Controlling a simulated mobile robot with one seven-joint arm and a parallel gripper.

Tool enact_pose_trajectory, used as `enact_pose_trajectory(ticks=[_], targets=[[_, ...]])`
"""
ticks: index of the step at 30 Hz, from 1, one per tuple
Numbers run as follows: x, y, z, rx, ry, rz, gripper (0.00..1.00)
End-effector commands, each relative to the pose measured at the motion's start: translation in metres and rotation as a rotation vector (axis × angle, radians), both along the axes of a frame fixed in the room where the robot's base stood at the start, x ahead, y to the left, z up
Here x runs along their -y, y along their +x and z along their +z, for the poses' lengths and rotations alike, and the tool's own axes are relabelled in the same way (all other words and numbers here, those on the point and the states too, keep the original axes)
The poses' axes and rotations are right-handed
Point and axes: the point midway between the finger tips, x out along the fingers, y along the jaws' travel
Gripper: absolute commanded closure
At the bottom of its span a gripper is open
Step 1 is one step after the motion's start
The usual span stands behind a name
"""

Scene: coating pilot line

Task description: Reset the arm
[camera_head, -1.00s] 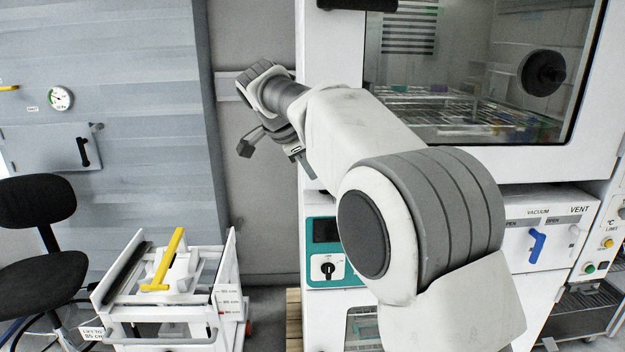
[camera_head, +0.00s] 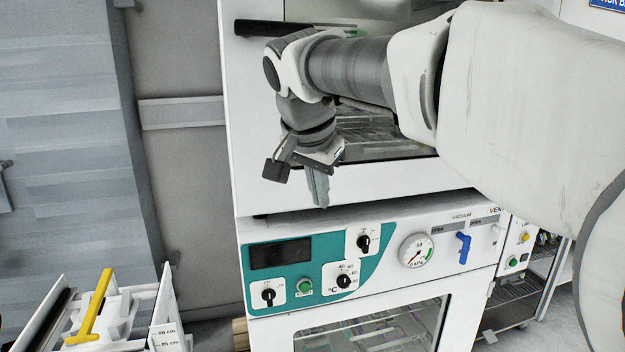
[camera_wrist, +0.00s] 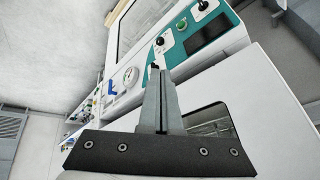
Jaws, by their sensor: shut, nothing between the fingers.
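My gripper (camera_head: 318,190) hangs pointing down in front of the white oven cabinet (camera_head: 235,170), above its control panel. In the wrist view my gripper (camera_wrist: 157,75) has its two fingers together with nothing between them. The arm is bent, reaching in from the right, with the wrist folded downward. The teal control panel (camera_head: 283,277) with a dark display and knobs is just below the fingers, and it also shows in the wrist view (camera_wrist: 180,52). I cannot tell the exact gap between fingertips and cabinet.
A vacuum gauge (camera_head: 416,251) and blue lever (camera_head: 464,247) sit on the panel's right. A white lift cart (camera_head: 150,310) with a yellow handle (camera_head: 93,308) stands at lower left.

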Motion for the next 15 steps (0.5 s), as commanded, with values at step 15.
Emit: enact_pose_trajectory(ticks=[15], targets=[[0.118,-0.167,-0.089,-0.045,-0.115,0.416,1.0]])
